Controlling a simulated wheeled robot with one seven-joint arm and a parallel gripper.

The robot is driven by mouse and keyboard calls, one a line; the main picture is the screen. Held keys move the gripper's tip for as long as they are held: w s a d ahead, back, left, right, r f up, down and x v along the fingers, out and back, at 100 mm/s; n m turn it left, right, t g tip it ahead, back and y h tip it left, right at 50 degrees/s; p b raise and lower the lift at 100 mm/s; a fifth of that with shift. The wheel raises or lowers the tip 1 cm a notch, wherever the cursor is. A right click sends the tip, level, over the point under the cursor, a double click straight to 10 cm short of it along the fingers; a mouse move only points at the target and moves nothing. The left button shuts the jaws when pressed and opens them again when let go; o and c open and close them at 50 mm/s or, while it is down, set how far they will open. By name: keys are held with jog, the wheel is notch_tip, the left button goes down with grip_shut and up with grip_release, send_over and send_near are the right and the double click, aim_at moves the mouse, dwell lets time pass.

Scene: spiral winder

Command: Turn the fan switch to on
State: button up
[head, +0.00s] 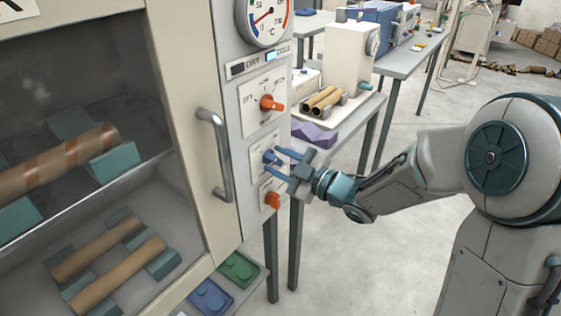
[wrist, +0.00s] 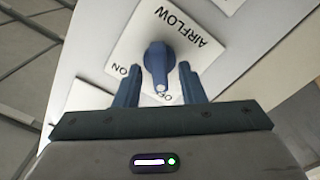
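The fan switch is a blue knob (wrist: 158,62) on a white plate marked AIRFLOW, which appears upside down in the wrist view. Its pointer end points down in that view, toward the partly hidden OFF label (wrist: 172,99). The ON label (wrist: 121,70) is at left, partly behind a finger. The knob (head: 270,157) also shows on the front panel in the head view. My gripper (head: 279,161) is in front of it, with one blue finger on each side of the knob. In the wrist view, my gripper (wrist: 159,80) is open, with narrow gaps beside the knob.
An orange knob (head: 271,103) sits above and another orange knob (head: 272,200) below. A metal door handle (head: 216,155) stands out to the left. A bench (head: 365,100) with machines and tubes is behind. Open floor (head: 400,245) lies beneath my arm.

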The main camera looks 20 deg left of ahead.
grip_shut()
jog(key=m+p, duration=0.1)
jog(key=m, duration=0.1)
jog(key=m+p, duration=0.1)
jog(key=m, duration=0.1)
jog(key=shift+w+r+p, duration=0.1)
jog(key=shift+r+p, duration=0.1)
jog(key=shift+p, duration=0.1)
jog(key=shift+w+d+f+m+p, duration=0.1)
jog(key=shift+m+p, duration=1.25)
jog(key=shift+m, duration=0.6)
jog(key=shift+w+d+f+m+p, duration=0.1)
jog(key=shift+m+p, duration=1.3)
jog(key=shift+m, duration=0.6)
jog(key=shift+w+m+p, duration=0.1)
jog(key=shift+m+p, duration=1.25)
jog(key=shift+m, duration=0.6)
